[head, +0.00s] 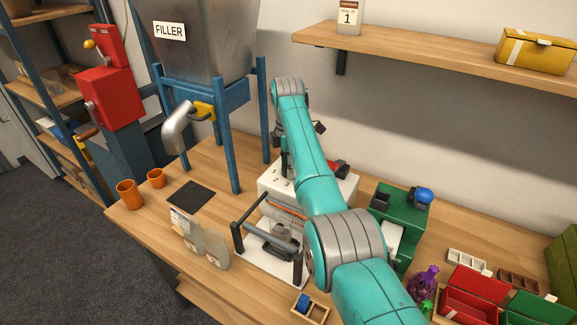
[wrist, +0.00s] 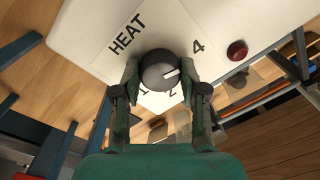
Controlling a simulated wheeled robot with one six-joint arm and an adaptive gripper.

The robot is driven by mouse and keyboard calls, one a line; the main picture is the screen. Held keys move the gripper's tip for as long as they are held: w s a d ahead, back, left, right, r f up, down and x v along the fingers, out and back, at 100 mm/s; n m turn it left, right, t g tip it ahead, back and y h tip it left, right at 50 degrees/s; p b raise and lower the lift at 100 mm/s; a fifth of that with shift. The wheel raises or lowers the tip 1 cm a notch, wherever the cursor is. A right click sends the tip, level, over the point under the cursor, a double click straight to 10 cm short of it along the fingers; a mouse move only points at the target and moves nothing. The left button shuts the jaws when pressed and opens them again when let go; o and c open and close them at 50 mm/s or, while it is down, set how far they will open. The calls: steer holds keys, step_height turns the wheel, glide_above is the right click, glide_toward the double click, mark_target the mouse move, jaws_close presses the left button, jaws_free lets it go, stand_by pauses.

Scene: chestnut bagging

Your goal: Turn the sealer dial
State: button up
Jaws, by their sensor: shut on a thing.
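The sealer (head: 267,186) is a white machine on the wooden bench, with printed numbers on top and a sealing bar in front. In the wrist view its panel (wrist: 90,35) carries the word HEAT and numbers; 4 and 2 are readable. The round dark grey dial (wrist: 157,76) has a white pointer mark aimed to the picture's right, between the 2 and the 4. My gripper (wrist: 160,68) is shut on the dial, one green finger on each side. In the head view my teal arm hides the dial and most of the gripper.
A red button or lamp (wrist: 237,50) sits near the dial. Paper bags (head: 208,246) stand left of the sealer, and a green machine (head: 407,205) stands right. The filler (head: 208,45) stands behind left. A shelf (head: 430,52) hangs above the bench.

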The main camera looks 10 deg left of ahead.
steer(key=o, duration=1.1)
steer(key=shift+o, duration=0.2)
step_height(320, 180, up, 12)
steer(key=shift+w, duration=0.2)
steer(key=shift+a, duration=0.1)
